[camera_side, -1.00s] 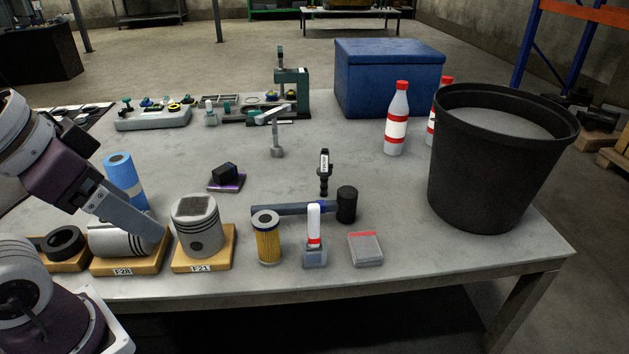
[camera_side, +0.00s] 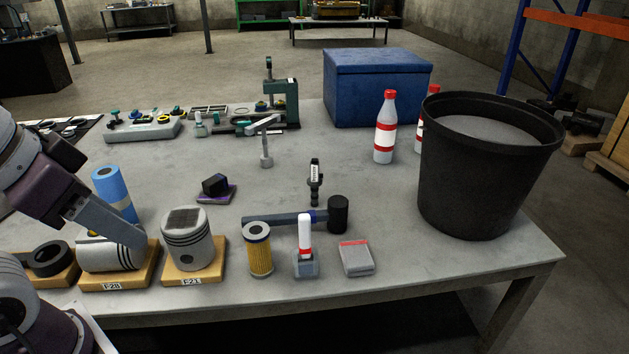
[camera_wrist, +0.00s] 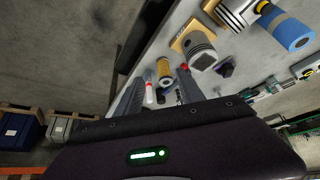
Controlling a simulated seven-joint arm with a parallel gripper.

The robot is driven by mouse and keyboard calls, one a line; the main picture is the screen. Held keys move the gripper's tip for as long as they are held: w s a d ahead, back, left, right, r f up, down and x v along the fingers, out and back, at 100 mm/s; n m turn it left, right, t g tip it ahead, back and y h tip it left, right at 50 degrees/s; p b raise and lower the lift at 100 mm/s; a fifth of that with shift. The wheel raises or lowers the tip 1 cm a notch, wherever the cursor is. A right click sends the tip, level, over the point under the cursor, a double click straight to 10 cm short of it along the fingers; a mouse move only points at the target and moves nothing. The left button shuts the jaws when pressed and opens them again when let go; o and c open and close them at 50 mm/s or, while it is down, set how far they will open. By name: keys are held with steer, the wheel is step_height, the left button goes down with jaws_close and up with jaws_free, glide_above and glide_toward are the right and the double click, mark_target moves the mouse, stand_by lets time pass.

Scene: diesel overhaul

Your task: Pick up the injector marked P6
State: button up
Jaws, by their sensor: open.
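I cannot read a P6 mark on any part. A small dark upright part (camera_side: 315,182) with a white label stands mid-table in the side view; its lettering is too small to read. A grey tray (camera_side: 130,134) at the back left holds several small teal-, black- and yellow-topped parts; whether any is an injector I cannot tell. My gripper (camera_wrist: 158,82) shows two separate fingers in the wrist view, open, with nothing visibly held. In the side view a grey finger (camera_side: 110,222) reaches over the front-left table area, visually overlapping the lying piston (camera_side: 95,257); contact cannot be told.
An upright piston (camera_side: 186,240), a yellow filter (camera_side: 259,255), a white-and-red bottle (camera_side: 305,240) and a hammer (camera_side: 275,220) occupy the front. A blue roll (camera_side: 112,188) stands left. A black bucket (camera_side: 480,180) and blue box (camera_side: 375,90) bound the right and back. Mid-left table is mostly clear.

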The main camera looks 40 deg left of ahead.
steer(key=w+a+r+m+y, duration=0.1)
steer(key=w+a+m+y, duration=0.15)
steer(key=w, duration=0.25)
steer(key=w+a+m+y, duration=0.1)
steer(key=w+a+m, duration=0.3)
steer(key=w, duration=0.2)
steer(key=m+t+y, duration=0.4)
steer(key=m+t, duration=0.1)
steer(key=m, duration=1.7)
glide_above(315, 166)
steer(key=s, duration=0.2)
step_height(315, 166, down, 9)
steer(key=shift+m, duration=0.35)
steer(key=f, duration=0.2)
steer(key=w+f, duration=0.1)
steer(key=f, duration=0.4)
steer(key=shift+w+d, duration=0.15)
steer(key=shift+t, duration=0.3)
steer(key=x, duration=0.5)
steer(key=shift+f, duration=0.1)
jaws_close()
